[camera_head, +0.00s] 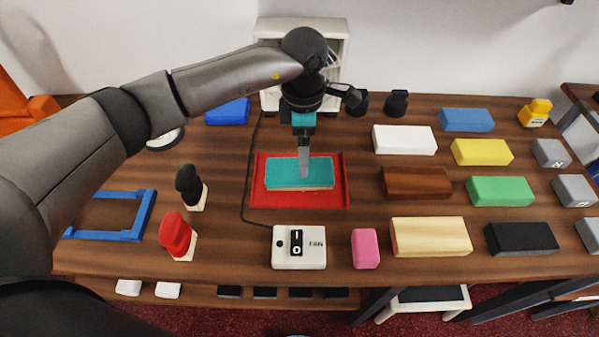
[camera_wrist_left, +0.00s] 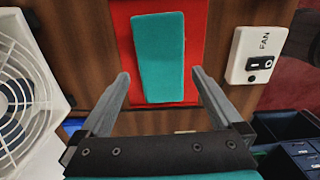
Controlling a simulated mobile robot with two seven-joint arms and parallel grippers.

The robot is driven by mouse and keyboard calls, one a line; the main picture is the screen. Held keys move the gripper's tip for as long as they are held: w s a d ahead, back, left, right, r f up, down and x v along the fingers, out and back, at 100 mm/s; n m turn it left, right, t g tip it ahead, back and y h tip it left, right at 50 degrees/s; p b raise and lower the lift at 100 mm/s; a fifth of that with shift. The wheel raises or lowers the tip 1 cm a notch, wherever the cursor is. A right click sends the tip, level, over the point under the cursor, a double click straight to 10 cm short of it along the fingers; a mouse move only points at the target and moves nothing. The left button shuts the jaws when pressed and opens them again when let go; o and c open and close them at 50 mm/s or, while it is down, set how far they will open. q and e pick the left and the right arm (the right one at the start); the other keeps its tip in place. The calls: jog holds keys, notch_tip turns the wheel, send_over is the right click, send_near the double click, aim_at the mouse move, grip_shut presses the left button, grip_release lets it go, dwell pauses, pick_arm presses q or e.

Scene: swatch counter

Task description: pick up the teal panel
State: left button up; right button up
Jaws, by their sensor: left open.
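The teal panel (camera_head: 281,174) lies flat in a shallow red tray (camera_head: 330,200) in the middle of the counter. In the left wrist view the teal panel (camera_wrist_left: 160,45) lies lengthwise ahead of my fingers, on the red tray (camera_wrist_left: 197,20). My left gripper (camera_head: 304,172) points down over the panel, its fingers hiding a small part of it. In the wrist view my left gripper (camera_wrist_left: 161,75) is open and empty, one finger to each side of the panel's near end. I cannot tell the exact height of the fingertips. My right gripper is not in view.
A white fan switch box (camera_head: 300,255) stands in front of the tray, with a cable running behind. A pink block (camera_head: 365,248) and several coloured blocks stand to the right. Red (camera_head: 177,235) and black (camera_head: 188,183) stamps and a blue frame (camera_head: 145,215) are left.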

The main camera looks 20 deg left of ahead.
pick_arm(q)
jog(key=shift+s+a+f, duration=0.1)
jog(key=shift+a+f, duration=0.05)
jog(key=shift+f, duration=1.2)
jog(key=shift+s+a+f, duration=0.1)
jog(key=shift+a+f, duration=0.05)
jog(key=shift+f, duration=1.2)
jog(key=shift+r, duration=0.1)
jog(key=c, duration=1.2)
